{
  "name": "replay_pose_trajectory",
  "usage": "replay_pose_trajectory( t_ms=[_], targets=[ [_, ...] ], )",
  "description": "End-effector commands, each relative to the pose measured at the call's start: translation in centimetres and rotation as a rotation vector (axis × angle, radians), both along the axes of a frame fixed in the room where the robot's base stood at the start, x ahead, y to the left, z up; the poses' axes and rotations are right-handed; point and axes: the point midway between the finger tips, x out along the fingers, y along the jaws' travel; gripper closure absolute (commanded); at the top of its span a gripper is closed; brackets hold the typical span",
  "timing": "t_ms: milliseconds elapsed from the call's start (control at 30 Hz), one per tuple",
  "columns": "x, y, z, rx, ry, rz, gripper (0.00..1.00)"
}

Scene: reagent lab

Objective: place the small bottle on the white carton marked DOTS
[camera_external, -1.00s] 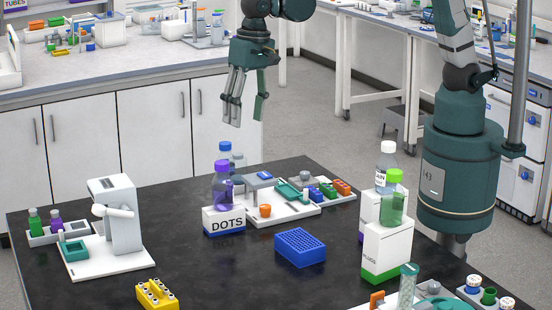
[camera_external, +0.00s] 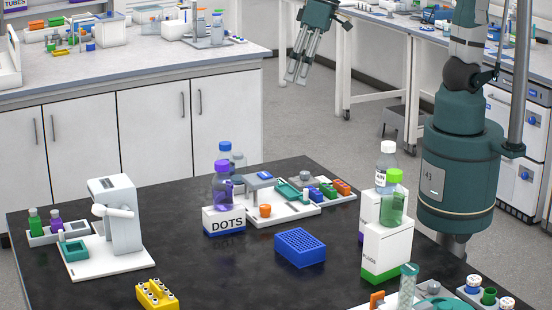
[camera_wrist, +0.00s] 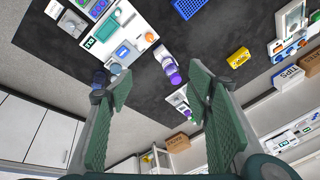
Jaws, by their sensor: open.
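A small purple bottle with a purple cap (camera_external: 222,188) stands upright on the white carton marked DOTS (camera_external: 224,222). The purple bottle also shows in the wrist view (camera_wrist: 168,66), seen from above, beyond my fingers. My gripper (camera_external: 298,78) is open and empty, high above and behind the table, well apart from the bottle and carton. Its spread fingers show in the wrist view (camera_wrist: 158,78). A blue-capped bottle (camera_external: 225,150) stands just behind the purple one, partly hidden by it.
A white tray (camera_external: 290,214) with an orange and a teal item lies right of the carton. A blue rack (camera_external: 300,247) and a yellow rack (camera_external: 157,295) lie in front. A white instrument (camera_external: 124,215) stands left. White cartons with a green bottle (camera_external: 392,208) stand right.

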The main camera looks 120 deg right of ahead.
Motion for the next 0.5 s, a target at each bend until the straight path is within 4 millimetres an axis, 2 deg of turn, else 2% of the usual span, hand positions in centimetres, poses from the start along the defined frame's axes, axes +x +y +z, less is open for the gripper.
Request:
replay_pose_trajectory(
  t_ms=[33, 500],
  targets=[
    [-1.0, 0.1, 0.2, -0.008, -0.01, 0.024, 0.5],
    [-8.3, 0.9, 1.3, -0.106, -0.111, 0.264, 0.5]
  ],
)
